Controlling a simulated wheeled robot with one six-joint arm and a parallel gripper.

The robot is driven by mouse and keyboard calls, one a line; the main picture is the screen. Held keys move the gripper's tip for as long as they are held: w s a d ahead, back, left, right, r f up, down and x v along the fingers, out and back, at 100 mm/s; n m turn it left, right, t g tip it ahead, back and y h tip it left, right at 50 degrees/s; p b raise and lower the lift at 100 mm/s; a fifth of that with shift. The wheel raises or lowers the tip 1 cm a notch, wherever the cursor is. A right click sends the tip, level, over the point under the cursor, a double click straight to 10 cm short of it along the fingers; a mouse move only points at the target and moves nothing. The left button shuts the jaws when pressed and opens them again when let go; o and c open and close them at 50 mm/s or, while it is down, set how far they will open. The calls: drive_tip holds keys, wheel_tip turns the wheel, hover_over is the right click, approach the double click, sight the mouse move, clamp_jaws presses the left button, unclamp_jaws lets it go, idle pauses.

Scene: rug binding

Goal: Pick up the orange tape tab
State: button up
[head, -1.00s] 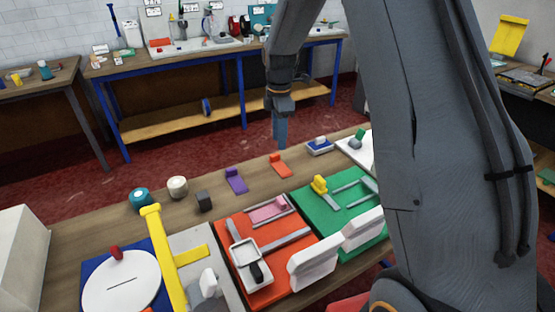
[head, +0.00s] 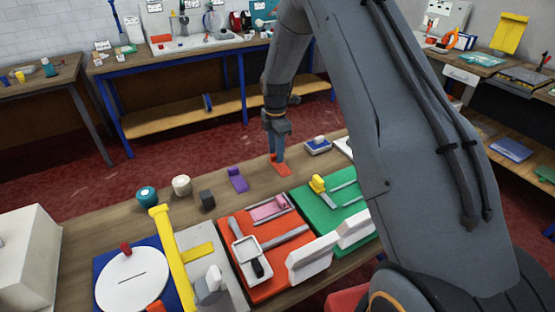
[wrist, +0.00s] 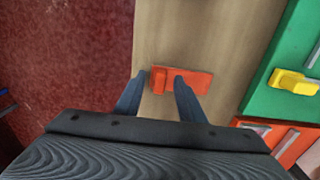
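The orange tape tab (head: 283,170) lies flat on the wooden bench, with a raised block at one end. In the wrist view the tab (wrist: 199,82) lies just beyond my fingers, its raised block at the left between the two fingertips. My gripper (head: 276,156) is above the tab, pointing down, and partly hides it in the head view. In the wrist view my gripper (wrist: 159,76) is open, one finger left of the raised block and the other over the flat part. I cannot tell whether either finger touches it.
A purple tab (head: 238,179) lies to the left, and a blue-and-white item (head: 318,146) to the right. Red (head: 297,275) and green (head: 325,215) boards with fittings lie in front. Bare wood surrounds the tab. The bench's far edge is close behind.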

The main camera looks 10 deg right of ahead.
drive_tip(key=shift+f, duration=0.15)
clamp_jaws()
